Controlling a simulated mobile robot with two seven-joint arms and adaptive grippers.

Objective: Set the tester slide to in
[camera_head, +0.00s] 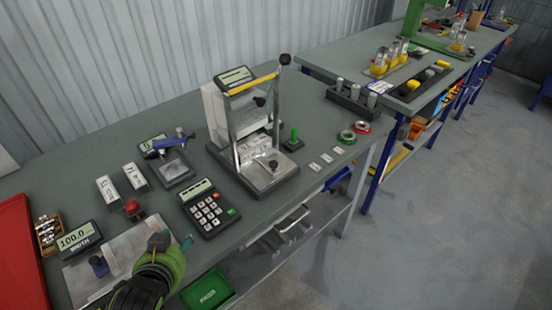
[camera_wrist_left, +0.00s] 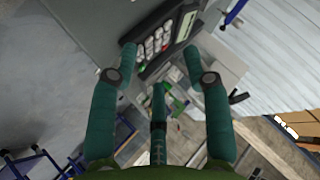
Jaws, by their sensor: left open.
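A tester stand (camera_head: 239,118) with a yellow bar, two upright posts and a black-knobbed lever stands at the middle of the grey bench. A metal plate (camera_head: 271,185) lies at its foot; which part is the slide, and its setting, I cannot tell. My left gripper (camera_head: 177,240) is at the bench's front edge, left of and well apart from the stand, beside a black keypad unit (camera_head: 203,225). In the left wrist view, its teal fingers (camera_wrist_left: 160,72) are spread and empty, with the keypad unit (camera_wrist_left: 150,67) beyond them. My right gripper is in neither view.
A width gauge (camera_head: 76,238) and a metal plate (camera_head: 126,247) lie near my left gripper. A red button (camera_head: 132,207) and a small blue-handled device (camera_head: 171,165) stand behind. A green bin (camera_head: 207,291) is below the edge.

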